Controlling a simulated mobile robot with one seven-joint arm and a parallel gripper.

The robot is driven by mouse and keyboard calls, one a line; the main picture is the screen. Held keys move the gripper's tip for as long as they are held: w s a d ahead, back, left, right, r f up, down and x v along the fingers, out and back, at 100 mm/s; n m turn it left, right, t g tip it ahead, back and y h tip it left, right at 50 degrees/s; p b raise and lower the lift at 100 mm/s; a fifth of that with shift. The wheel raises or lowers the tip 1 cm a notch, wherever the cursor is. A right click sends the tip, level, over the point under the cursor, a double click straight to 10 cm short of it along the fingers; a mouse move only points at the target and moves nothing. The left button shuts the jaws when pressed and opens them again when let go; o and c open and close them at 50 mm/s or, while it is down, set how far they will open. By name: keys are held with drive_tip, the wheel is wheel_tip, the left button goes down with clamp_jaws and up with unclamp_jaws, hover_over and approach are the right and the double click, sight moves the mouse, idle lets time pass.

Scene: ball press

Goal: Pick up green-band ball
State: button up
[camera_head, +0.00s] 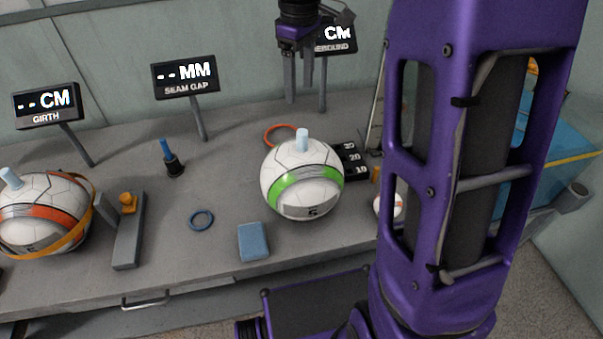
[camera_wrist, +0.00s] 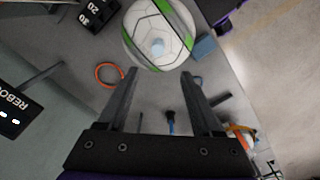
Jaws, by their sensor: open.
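The green-band ball (camera_head: 301,180) is white with a green stripe and a pale blue peg on top. It sits on the grey bench in the head view, right of the middle. In the wrist view the ball (camera_wrist: 158,35) is at the top centre, beyond the fingertips. My gripper (camera_head: 298,98) points down above the back of the bench, behind and above the ball. In the wrist view my gripper (camera_wrist: 160,75) has its two fingers spread apart with nothing between them, apart from the ball.
An orange-band ball (camera_head: 45,213) sits at the left beside a grey gauge (camera_head: 128,230). Display signs stand along the back. A small ball (camera_head: 390,207) is at right.

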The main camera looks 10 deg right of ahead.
sight(302, 131)
wheel_tip(302, 131, down, 9)
drive_tip(key=shift+b, duration=0.4)
drive_tip(key=shift+d+f, duration=0.15)
drive_tip(key=shift+f, duration=1.2)
drive_tip(key=shift+d+f, duration=0.1)
drive_tip(key=shift+f, duration=1.25)
drive_tip(key=shift+c, duration=0.4)
clamp_jaws()
drive_tip(key=shift+w+r, duration=0.1)
